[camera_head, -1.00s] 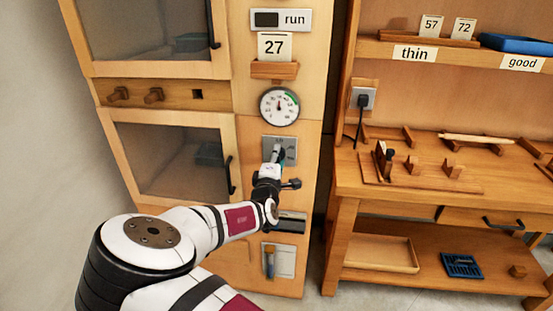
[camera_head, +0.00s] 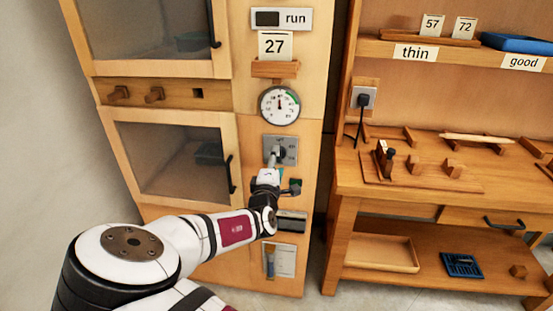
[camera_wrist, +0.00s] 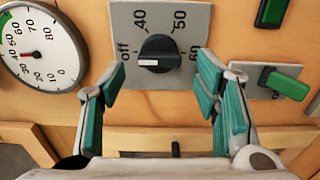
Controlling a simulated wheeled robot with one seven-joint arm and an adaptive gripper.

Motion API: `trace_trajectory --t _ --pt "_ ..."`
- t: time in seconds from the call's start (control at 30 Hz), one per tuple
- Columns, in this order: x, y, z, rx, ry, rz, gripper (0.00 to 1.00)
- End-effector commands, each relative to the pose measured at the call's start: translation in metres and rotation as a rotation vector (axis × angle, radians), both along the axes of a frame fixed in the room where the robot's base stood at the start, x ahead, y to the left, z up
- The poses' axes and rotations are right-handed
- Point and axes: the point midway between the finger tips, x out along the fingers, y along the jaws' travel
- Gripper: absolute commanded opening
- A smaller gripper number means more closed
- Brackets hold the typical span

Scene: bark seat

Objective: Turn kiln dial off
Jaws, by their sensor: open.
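The kiln dial (camera_wrist: 160,50) is a black knob on a grey plate (camera_wrist: 195,18) marked off, 40, 50 and 60. Its white mark lies on the left side in the wrist view, towards "off". In the head view the plate (camera_head: 292,146) is on the wooden kiln front below the round gauge, and the knob's setting is too small to read. My gripper (camera_wrist: 164,70) is open and empty. Its teal-padded fingers are spread to either side of the knob in the picture, with visible gaps. In the head view my gripper (camera_head: 273,167) is just below the knob.
The round gauge (camera_head: 279,105) is above the dial; its red needle also shows in the wrist view (camera_wrist: 38,52). A green switch (camera_wrist: 284,84) is right of the dial there. A kiln door handle (camera_head: 231,174) is on the left. A workbench (camera_head: 430,190) stands on the right.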

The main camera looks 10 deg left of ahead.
Motion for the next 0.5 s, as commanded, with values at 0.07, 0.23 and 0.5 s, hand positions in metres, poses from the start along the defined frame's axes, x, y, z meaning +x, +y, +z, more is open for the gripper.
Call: trace_trajectory --t 0.07,0.23,0.5 --pt "-0.018 0.002 0.000 -0.001 0.001 0.003 0.57" --pt "-0.053 0.003 0.000 -0.002 0.001 0.003 0.57" --pt "-0.087 0.004 0.000 -0.002 0.001 0.002 0.57"
